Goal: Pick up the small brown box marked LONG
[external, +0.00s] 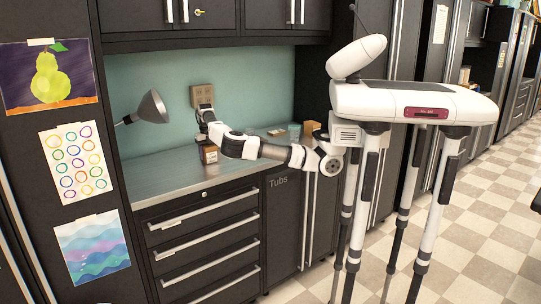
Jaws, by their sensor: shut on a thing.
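A small brown box (208,155) with a pale label is on or just above the grey counter, directly below the end of my arm. The label is too small to read. My gripper (206,140) points down at the top of this box and is shut on it. The fingers are too small to make out clearly. I cannot tell whether the box still touches the counter.
A grey lamp (152,107) reaches over the counter (160,178) at left. A tan wall fixture (202,96) is behind my gripper. A pale cup (294,131) and a tan block (311,128) stand at right. Upper cabinets (215,20) hang above.

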